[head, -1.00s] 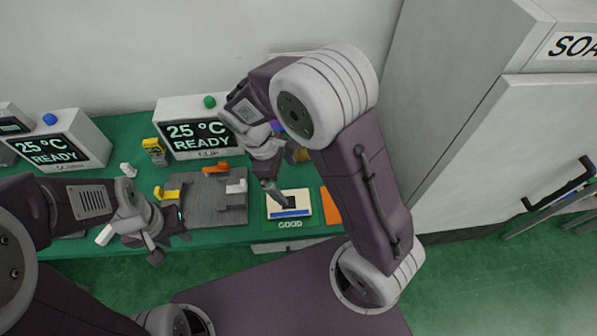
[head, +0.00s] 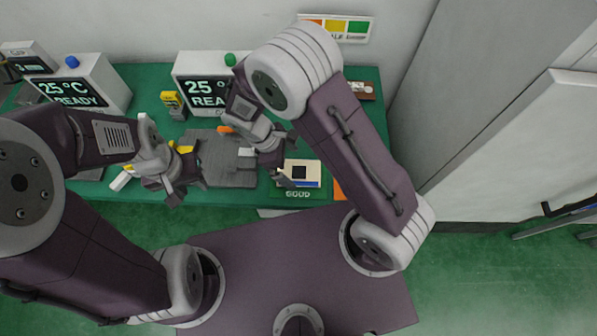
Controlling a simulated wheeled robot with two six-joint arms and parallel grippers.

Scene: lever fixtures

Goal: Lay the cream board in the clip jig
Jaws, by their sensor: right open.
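The cream board (head: 311,172), with a dark square and a blue strip along its front edge, lies on the green mat marked GOOD (head: 297,194). The clip jig (head: 230,172) is the grey plate to its left, with yellow, orange and white levers. My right gripper (head: 284,181) is open at the board's left edge; whether it touches the board cannot be told. My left gripper (head: 181,194) hangs at the left front of the jig, with nothing visible in it. Its jaw opening is unclear. My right arm hides part of the jig's far right side.
Two READY display boxes (head: 80,84) (head: 203,74) stand behind, one with a blue button and one with a green one. A small yellow item (head: 172,101) stands between them. An orange patch (head: 339,190) lies right of the board. A large white cabinet (head: 500,140) is on the right.

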